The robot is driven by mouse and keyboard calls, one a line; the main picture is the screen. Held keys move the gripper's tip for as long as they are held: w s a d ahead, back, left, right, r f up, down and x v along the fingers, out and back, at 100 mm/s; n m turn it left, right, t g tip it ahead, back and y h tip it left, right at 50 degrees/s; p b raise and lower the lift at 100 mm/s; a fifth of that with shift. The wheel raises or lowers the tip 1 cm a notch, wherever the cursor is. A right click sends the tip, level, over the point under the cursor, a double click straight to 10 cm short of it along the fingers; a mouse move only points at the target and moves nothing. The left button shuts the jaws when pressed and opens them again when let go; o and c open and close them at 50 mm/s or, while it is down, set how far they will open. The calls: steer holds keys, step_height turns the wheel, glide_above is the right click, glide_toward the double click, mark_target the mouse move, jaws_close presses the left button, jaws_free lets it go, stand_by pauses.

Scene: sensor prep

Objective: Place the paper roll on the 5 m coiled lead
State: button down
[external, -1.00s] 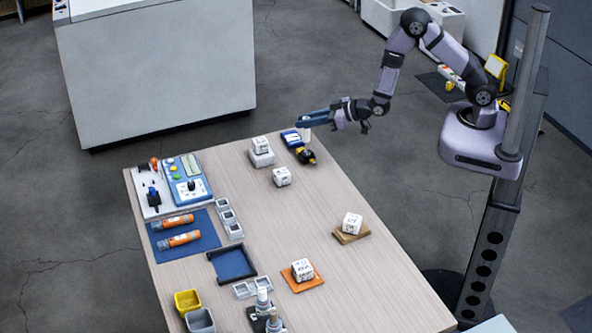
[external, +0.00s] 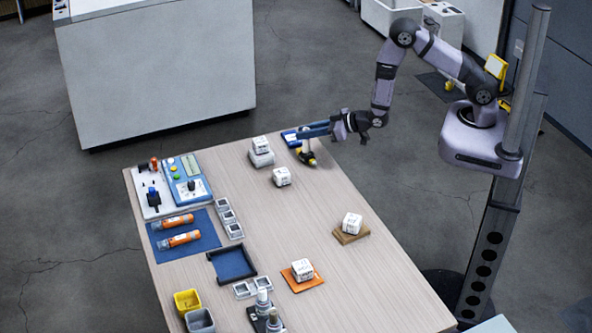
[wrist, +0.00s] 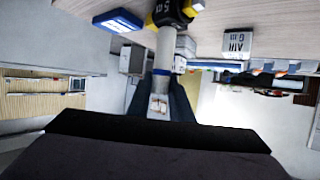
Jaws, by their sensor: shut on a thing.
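The paper roll (external: 306,146) is a pale upright cylinder under my gripper (external: 305,131) at the far end of the table. In the wrist view, the roll (wrist: 164,50) reaches out between the dark blue fingers of my gripper (wrist: 160,98), which are shut on it. The 5 m coiled lead (external: 307,158) is black and yellow and lies on the table directly below the roll. In the wrist view, the lead (wrist: 176,14) shows its "5 m" label beyond the roll's far end. I cannot tell whether the roll touches the lead.
A blue-and-white box (external: 290,138) lies close beside the lead. A printed white cube on a grey block (external: 262,159) and another white cube (external: 281,177) stand to the left. More cubes rest on a brown board (external: 352,236) and an orange mat (external: 313,281). The right edge is clear.

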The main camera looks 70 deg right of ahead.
steer(key=c, duration=1.6)
jaws_free()
steer(key=shift+f, duration=0.1)
steer(key=shift+r, duration=0.25)
steer(key=p+v, duration=0.3)
steer(key=v, duration=0.9)
steer(key=shift+p, duration=0.4)
steer(key=shift+f, duration=0.1)
